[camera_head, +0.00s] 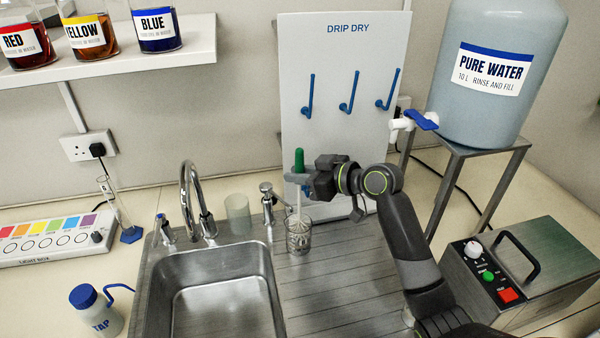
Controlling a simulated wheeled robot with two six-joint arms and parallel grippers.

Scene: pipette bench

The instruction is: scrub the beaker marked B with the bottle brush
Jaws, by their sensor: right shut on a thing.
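My right gripper (300,179) is shut on the bottle brush and holds it upright above the drainboard. The brush's green handle (299,160) sticks up above the fingers. Its thin stem runs down into a clear glass beaker (299,242), and the bristles appear to be inside it. This beaker stands on the ribbed drainboard right of the sink. A second, cloudy beaker (237,214) stands behind the sink, between the main tap and a smaller fitting. I cannot read a letter on either beaker. My left gripper is not in view.
The steel sink (215,290) with its tap (190,200) lies left of the drainboard (340,290). A drip-dry board (342,60) with blue pegs stands behind. A pure-water tank (490,95) on a stand and a control box (530,262) are at the right. A TAP wash bottle (98,312) stands front left.

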